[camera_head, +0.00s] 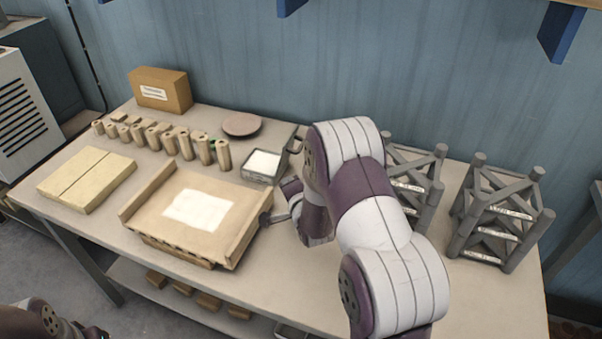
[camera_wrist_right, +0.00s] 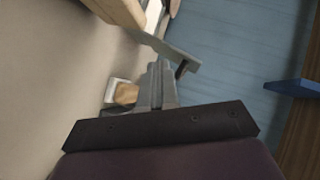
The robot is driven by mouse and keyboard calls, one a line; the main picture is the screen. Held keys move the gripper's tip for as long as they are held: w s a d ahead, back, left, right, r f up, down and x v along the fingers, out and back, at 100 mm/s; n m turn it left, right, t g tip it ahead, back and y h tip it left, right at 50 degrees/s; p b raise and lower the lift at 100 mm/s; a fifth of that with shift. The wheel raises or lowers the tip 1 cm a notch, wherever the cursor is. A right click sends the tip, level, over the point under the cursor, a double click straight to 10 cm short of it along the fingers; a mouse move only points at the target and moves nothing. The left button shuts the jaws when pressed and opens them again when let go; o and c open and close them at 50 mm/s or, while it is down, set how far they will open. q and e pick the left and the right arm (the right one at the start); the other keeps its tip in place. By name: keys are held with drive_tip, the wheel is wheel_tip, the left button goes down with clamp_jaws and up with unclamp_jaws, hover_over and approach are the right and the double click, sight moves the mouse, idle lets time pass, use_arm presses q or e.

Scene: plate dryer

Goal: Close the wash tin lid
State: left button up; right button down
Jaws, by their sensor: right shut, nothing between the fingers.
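The wash tin (camera_head: 263,166) is a small grey box with white contents, standing behind the right end of the wooden tray. Its grey lid (camera_head: 295,146) appears to stand open at the tin's right side. My right gripper (camera_head: 270,218) is in front of the tin, low by the tray's right edge, and apart from the lid. In the right wrist view its fingers (camera_wrist_right: 157,84) are together and empty. A grey plate with a dark handle, probably the lid (camera_wrist_right: 160,44), is beyond the fingertips there. My left gripper is not clearly seen; only part of my left arm shows at bottom left.
The wooden tray (camera_head: 150,203) with a white sheet is left of my right gripper. Several upright cylinders (camera_head: 205,150), a brown plate (camera_head: 242,124) and a cardboard box (camera_head: 160,90) are further back. Grey lattice frames (camera_head: 500,212) stand right of my arm.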

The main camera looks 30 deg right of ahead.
sight(294, 153)
drive_tip(key=d+f+m+t, duration=0.1)
drive_tip(key=d+f+m+t+h+b, duration=0.1)
drive_tip(key=f+m, duration=0.1)
drive_tip(key=shift+d+f, duration=0.2)
drive_tip(key=shift+d, duration=0.2)
drive_tip(key=m+t, duration=0.1)
drive_tip(key=s+d+m+t+h+b, duration=0.1)
drive_tip(key=m, duration=0.1)
drive_tip(key=s+d+m+t+b, duration=0.1)
drive_tip(key=shift+d+f+m+h, duration=0.2)
drive_tip(key=shift+f+m+h, duration=0.15)
drive_tip(key=shift+m+h, duration=0.05)
drive_tip(key=shift+s+d+r+m+t, duration=0.1)
drive_tip(key=shift+s+m+t, duration=0.2)
drive_tip(key=shift+m, duration=0.1)
drive_tip(key=shift+r, duration=0.25)
use_arm(q)
wheel_tip(294, 153, down, 3)
drive_tip(key=shift+d+f+p, duration=0.1)
drive_tip(key=shift+f+p, duration=0.1)
drive_tip(key=shift+p, duration=0.3)
use_arm(e)
drive_tip(key=x, duration=0.9)
drive_tip(key=shift+w+d+r, duration=0.2)
drive_tip(key=shift+w, duration=0.05)
drive_tip(key=shift+r, duration=0.1)
